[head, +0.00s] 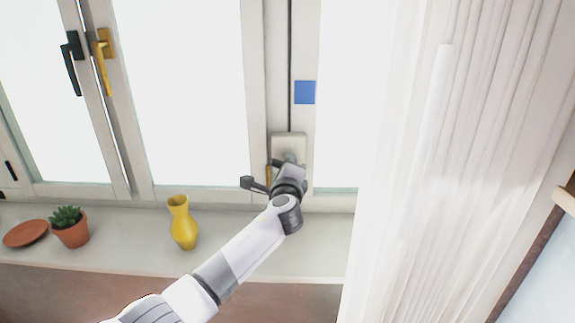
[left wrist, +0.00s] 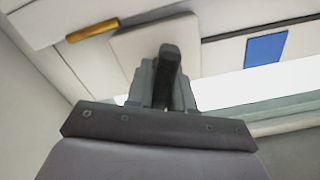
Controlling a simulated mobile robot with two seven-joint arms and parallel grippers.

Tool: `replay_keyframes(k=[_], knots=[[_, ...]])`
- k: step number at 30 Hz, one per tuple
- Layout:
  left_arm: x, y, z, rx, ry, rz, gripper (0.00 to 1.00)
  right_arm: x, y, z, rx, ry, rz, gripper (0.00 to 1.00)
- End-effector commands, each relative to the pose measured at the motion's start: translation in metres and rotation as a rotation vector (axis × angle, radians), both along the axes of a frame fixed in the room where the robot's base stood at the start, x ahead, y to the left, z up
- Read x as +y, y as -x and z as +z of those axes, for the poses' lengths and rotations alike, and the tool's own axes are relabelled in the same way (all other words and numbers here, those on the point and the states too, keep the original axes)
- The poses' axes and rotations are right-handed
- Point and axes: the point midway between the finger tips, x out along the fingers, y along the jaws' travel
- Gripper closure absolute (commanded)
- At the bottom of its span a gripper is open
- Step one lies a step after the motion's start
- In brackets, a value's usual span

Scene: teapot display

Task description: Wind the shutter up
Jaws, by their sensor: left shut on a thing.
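The winder's pale plate (head: 289,141) is fixed to the window frame, and it also shows in the left wrist view (left wrist: 128,47). My left gripper (head: 288,164) is in front of this plate. In the left wrist view its grey fingers (left wrist: 163,92) are shut on a dark upright handle (left wrist: 168,58) that stands out before the plate. The gripper hides most of the handle in the head view. I cannot make out the shutter against the bright white panes. My right gripper is not in view.
A blue square (head: 305,92) is on the frame above right. A yellow vase (head: 182,222), a potted plant (head: 70,229) and a terracotta saucer (head: 26,234) stand on the sill (head: 320,247). A white curtain (head: 440,180) hangs at the right.

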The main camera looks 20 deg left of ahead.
Motion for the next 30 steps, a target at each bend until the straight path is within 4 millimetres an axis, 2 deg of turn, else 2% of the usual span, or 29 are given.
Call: replay_keyframes(k=[4, 5, 6, 7, 20, 30], knots=[[0.000, 0.000, 0.003, -0.005, 0.001, -0.002, 1.00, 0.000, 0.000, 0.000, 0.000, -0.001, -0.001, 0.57], [-0.001, 0.000, 0.002, -0.004, 0.001, -0.002, 0.75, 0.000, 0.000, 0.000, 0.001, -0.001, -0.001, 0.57], [0.000, 0.000, 0.003, -0.004, 0.001, -0.002, 0.62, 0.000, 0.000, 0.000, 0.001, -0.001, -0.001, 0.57], [0.000, 0.000, 0.002, -0.004, 0.001, -0.002, 0.54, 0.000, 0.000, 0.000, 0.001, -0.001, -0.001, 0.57], [-0.002, 0.004, 0.000, -0.001, 0.002, 0.000, 0.54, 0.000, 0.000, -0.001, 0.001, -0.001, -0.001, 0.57], [-0.011, 0.037, 0.000, -0.001, 0.003, -0.001, 0.54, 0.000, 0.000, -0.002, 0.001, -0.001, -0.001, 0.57]])
